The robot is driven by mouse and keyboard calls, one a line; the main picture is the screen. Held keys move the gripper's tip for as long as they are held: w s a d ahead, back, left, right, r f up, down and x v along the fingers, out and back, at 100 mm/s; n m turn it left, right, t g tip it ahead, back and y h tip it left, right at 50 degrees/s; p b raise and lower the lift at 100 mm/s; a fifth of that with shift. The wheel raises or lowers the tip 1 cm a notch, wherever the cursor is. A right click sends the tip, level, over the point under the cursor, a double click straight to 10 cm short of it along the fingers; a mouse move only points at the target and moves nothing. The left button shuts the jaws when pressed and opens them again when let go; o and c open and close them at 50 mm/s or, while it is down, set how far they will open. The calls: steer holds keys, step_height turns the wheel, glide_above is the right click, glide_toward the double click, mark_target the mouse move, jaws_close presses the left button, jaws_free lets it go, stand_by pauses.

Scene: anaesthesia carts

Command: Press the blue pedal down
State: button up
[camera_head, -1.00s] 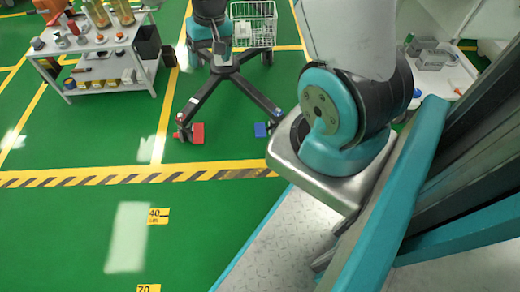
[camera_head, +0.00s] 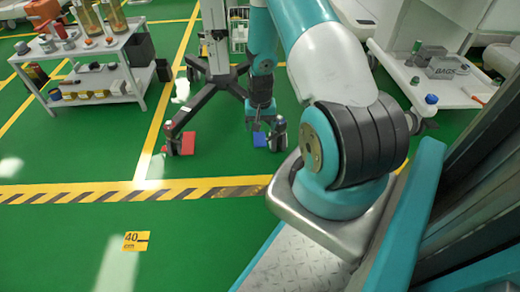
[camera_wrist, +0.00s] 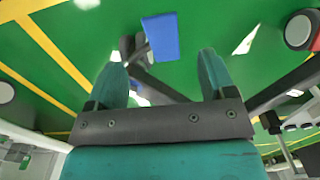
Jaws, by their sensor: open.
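The blue pedal (camera_head: 260,139) is low at the floor beside a caster on the right leg of a wheeled stand. My gripper (camera_head: 257,124) points down close to it in the head view and partly crowds the view of the pedal. In the wrist view the blue pedal (camera_wrist: 160,37) is a flat blue block beyond the fingertips. My gripper (camera_wrist: 160,68) is open, with its two teal fingers apart and nothing between them.
A red pedal (camera_head: 180,143) is at the stand's left leg. The dark legs of the stand (camera_head: 207,95) spread over the green floor. A white shelf cart (camera_head: 100,95) stands at the left, a white surface (camera_head: 440,95) at the right. The floor in front is clear.

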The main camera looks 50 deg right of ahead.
mark_target(261, 144)
step_height(261, 144, down, 10)
steer(key=b, duration=0.4)
steer(key=shift+b, duration=0.3)
steer(key=shift+c, duration=0.4)
steer(key=c, duration=0.9)
steer(key=shift+o, duration=0.2)
steer(key=shift+s, duration=0.1)
steer(key=shift+s+a+f+t+h+p, duration=0.1)
steer(key=shift+f+t+h+p, duration=0.05)
steer(key=shift+t+h+p, duration=0.35)
steer(key=shift+a+f+t+h+p, duration=0.15)
steer(key=shift+t+h+p, duration=0.15)
steer(key=shift+h+p, duration=0.25)
steer(key=shift+d+f+t+h+p, duration=0.1)
steer(key=shift+f+t+h+p, duration=0.3)
steer(key=shift+t+h, duration=0.6)
steer(key=shift+f, duration=0.15)
